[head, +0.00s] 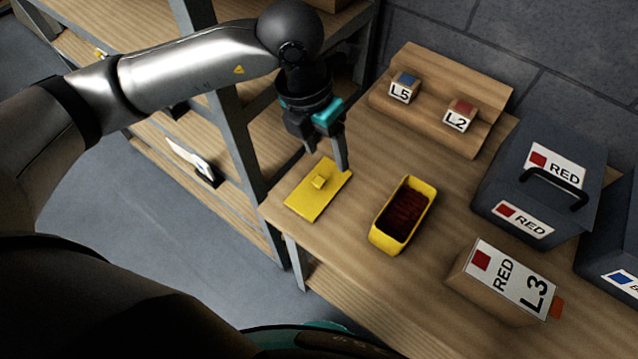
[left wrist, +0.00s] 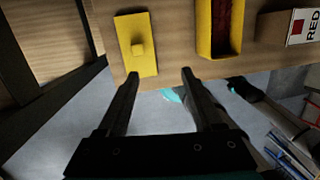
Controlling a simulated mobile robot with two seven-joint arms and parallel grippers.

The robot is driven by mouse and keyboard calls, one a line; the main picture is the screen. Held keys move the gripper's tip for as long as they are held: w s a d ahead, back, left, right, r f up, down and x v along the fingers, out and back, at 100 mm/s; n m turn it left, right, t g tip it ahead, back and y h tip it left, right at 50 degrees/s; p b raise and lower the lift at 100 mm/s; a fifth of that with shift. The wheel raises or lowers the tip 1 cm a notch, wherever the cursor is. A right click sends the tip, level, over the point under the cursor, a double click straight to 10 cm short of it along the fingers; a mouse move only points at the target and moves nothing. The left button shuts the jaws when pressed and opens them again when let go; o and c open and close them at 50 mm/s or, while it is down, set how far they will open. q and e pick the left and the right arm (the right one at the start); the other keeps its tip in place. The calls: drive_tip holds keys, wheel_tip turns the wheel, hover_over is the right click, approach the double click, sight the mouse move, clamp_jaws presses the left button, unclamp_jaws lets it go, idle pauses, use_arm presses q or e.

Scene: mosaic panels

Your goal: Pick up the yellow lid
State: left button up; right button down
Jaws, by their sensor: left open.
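The yellow lid (head: 318,190) is a flat rectangular plate with a small square knob on top. It lies flat near the left end of the wooden table. In the left wrist view the lid (left wrist: 136,60) is at the upper left, ahead of the fingertips. My left gripper (head: 327,160) is open and empty, with its fingers pointing down above the far side of the lid. In the left wrist view its two fingers (left wrist: 160,75) are spread apart with nothing between them. My right gripper does not show.
A yellow box (head: 383,237) with dark red contents stands open right of the lid. A box labelled L3 (head: 502,281) and a dark case labelled RED (head: 508,185) stand further right. Blocks L5 (head: 405,87) and L2 (head: 459,115) sit on a wooden stand behind. A shelf rack is at left.

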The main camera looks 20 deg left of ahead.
use_arm(q)
drive_tip(key=w+a+y, duration=0.1)
drive_tip(key=a, duration=0.2)
hover_over(319, 181)
drive_tip(key=s, duration=0.1)
drive_tip(key=shift+y, duration=0.3)
drive_tip(key=f, duration=0.9)
drive_tip(key=shift+s+a, duration=0.1)
drive_tip(key=shift+a, duration=0.15)
drive_tip(key=shift+w+d+f, duration=0.1)
drive_tip(key=shift+w+f, duration=0.1)
drive_tip(key=shift+f, duration=0.8)
drive_tip(key=shift+w+d+f, duration=0.1)
drive_tip(key=shift+w+f, duration=0.05)
drive_tip(key=shift+f, duration=0.8)
drive_tip(key=shift+w+d+f, duration=0.1)
drive_tip(key=shift+w+f, duration=0.1)
drive_tip(key=shift+f, duration=0.8)
clamp_jaws()
